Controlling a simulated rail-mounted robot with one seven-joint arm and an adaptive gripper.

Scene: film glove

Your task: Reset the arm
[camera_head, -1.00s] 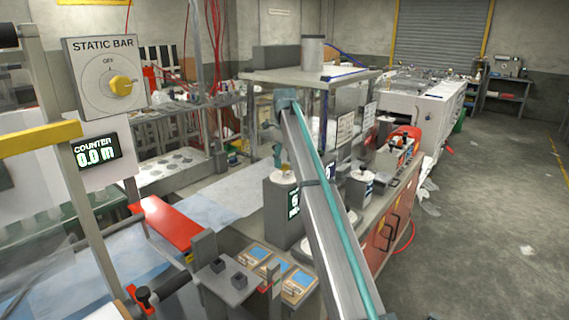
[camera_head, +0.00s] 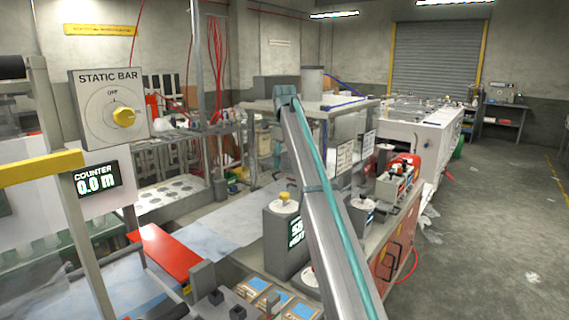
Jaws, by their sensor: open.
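My arm's long silver link with a teal stripe (camera_head: 325,200) rises from the bottom right to a teal joint (camera_head: 287,95) near the middle. A small teal part of mine shows below that joint, behind the link. My gripper cannot be made out; the arm and the bench equipment hide that area. No object is seen held.
A red bar (camera_head: 165,254) lies below. A grey canister unit (camera_head: 284,240) stands close beside my arm. Open floor (camera_head: 480,230) is at right.

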